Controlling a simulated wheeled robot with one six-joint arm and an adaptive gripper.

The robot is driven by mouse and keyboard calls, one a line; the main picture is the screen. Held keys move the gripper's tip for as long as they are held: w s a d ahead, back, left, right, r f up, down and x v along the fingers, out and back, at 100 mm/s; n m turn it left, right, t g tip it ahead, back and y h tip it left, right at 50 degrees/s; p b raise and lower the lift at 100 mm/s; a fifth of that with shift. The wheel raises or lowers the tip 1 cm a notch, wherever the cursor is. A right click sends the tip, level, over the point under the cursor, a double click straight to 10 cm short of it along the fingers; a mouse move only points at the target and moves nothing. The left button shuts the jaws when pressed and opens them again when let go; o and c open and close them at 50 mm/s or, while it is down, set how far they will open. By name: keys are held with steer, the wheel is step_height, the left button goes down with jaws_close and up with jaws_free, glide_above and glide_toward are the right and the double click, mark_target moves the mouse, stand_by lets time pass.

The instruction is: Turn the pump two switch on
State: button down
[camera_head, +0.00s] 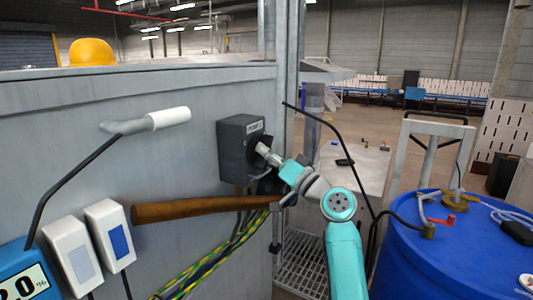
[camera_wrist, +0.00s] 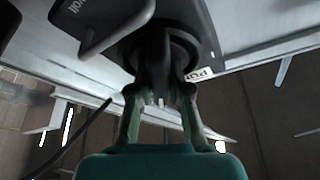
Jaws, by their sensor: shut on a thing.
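The pump switch is a dark grey box (camera_head: 234,150) on the grey panel, with a small light label at its upper right and a black rotary knob (camera_head: 257,153) on its right-hand face. My gripper (camera_head: 268,156) reaches the knob from the lower right. In the wrist view its two fingers are shut on the black knob (camera_wrist: 160,60), one on each side. The fingers hide part of the knob, and I cannot tell its setting.
A wooden handle (camera_head: 195,208) crosses in front of the panel just below the box, close to my arm. Yellow-green cables (camera_head: 235,245) hang below. Two white switch boxes (camera_head: 108,235) are at the left. A blue drum (camera_head: 430,250) stands at the right.

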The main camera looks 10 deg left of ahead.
steer(key=n+g+y, duration=0.1)
steer(key=n, duration=0.2)
steer(key=n+g, duration=0.1)
steer(key=n, duration=0.1)
steer(key=n+g+y, duration=0.1)
steer(key=n, duration=0.2)
steer(key=shift+f+n+g+y, duration=0.1)
steer(key=shift+n+g+y, duration=0.2)
steer(key=shift+n, duration=0.3)
steer(key=c, duration=1.1)
jaws_free()
steer(key=v, duration=1.2)
steer(key=shift+w, duration=0.15)
